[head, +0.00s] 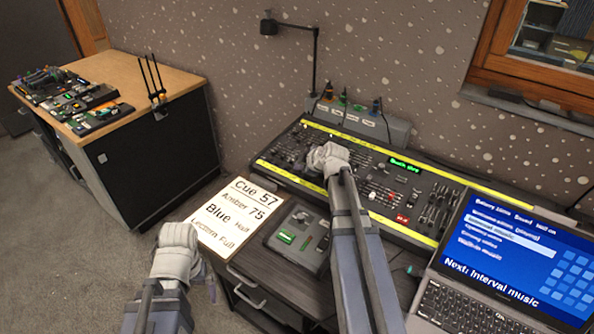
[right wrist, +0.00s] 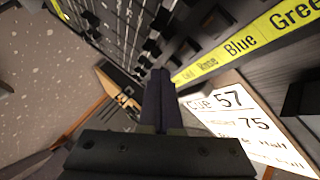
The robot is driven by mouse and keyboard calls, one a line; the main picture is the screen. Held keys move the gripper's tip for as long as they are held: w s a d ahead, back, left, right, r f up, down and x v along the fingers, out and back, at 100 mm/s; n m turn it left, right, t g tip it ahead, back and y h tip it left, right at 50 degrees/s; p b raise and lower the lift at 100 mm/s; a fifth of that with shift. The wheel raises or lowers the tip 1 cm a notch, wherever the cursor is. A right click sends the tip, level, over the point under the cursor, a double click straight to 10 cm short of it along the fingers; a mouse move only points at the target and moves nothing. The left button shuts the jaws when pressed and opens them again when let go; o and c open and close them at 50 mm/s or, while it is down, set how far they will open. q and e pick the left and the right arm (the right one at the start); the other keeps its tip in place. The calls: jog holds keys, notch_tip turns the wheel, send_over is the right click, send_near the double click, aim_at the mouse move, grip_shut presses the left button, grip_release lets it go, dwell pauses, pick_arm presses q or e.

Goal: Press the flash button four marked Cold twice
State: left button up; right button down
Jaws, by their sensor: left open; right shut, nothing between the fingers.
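The lighting console (head: 420,195) lies along the wall, with rows of faders and yellow label strips. In the right wrist view a yellow label strip (right wrist: 225,54) reads Green, Blue and Rose, then a partly covered word that may be Cold. My right gripper (head: 322,162) is over the console's left part. Its fingers (right wrist: 160,76) are shut and empty, tips beside that strip near black buttons (right wrist: 150,46). I cannot tell whether they touch a button; the Cold button is not clearly seen. My left gripper (head: 207,281) is open and empty, low in front of the desk.
A white cue sheet (head: 238,213) and a small dark box (head: 300,240) with green lights lie before the console. A laptop (head: 505,270) stands at the right. A wooden-topped cabinet (head: 160,80) with gear is at the left. A lamp (head: 315,65) rises behind the console.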

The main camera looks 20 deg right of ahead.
aim_at(298, 176)
jog(key=shift+r, duration=0.3)
jog(key=r+p, duration=0.5)
jog(key=shift+s+a, duration=0.15)
jog(key=shift+a, duration=0.05)
dwell(0.4)
dwell(0.4)
